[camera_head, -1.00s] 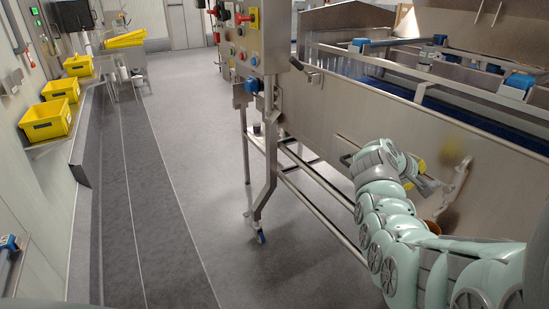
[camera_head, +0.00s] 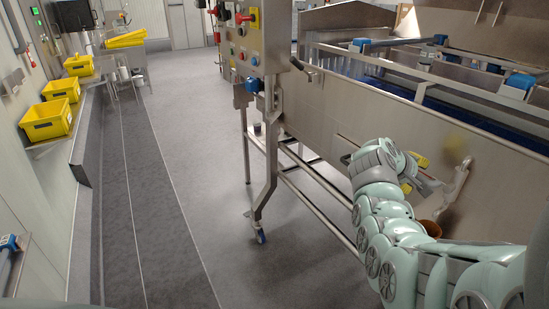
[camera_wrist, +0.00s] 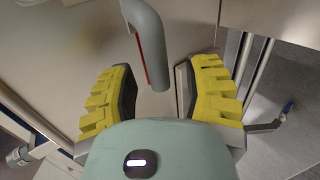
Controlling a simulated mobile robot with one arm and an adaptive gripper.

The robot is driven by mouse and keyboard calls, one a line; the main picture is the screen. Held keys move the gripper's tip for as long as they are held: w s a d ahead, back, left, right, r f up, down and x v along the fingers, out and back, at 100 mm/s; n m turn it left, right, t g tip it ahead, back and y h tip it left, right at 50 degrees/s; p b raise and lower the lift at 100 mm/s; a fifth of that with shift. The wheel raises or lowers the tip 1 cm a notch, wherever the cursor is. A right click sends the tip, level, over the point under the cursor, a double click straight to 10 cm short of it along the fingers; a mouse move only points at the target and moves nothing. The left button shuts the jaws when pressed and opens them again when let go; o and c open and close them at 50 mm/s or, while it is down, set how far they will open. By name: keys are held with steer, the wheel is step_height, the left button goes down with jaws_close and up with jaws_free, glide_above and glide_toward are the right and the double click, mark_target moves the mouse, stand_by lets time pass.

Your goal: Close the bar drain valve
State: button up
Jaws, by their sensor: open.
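A grey bent bar (camera_wrist: 150,45) with a red strip along one side comes down from the top of the wrist view. It looks like the drain valve's handle, but the valve body is not clear. My gripper (camera_wrist: 158,72) is open, with one yellow-backed finger on each side of the bar's lower end. The bar appears between the fingers; I cannot tell how deep it lies or whether it touches them. In the head view my gripper (camera_head: 422,178) is beside the steel side wall, left of a pale pipe-like part (camera_head: 457,185). My arm hides some of this area.
The steel conveyor tank (camera_head: 350,115) fills the right side. An orange-brown round object (camera_head: 431,228) is low behind my arm. The floor to the left is clear, with yellow bins (camera_head: 47,120) along the wall.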

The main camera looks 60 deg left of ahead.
steer(key=v, duration=1.1)
steer(key=shift+s+a, duration=0.2)
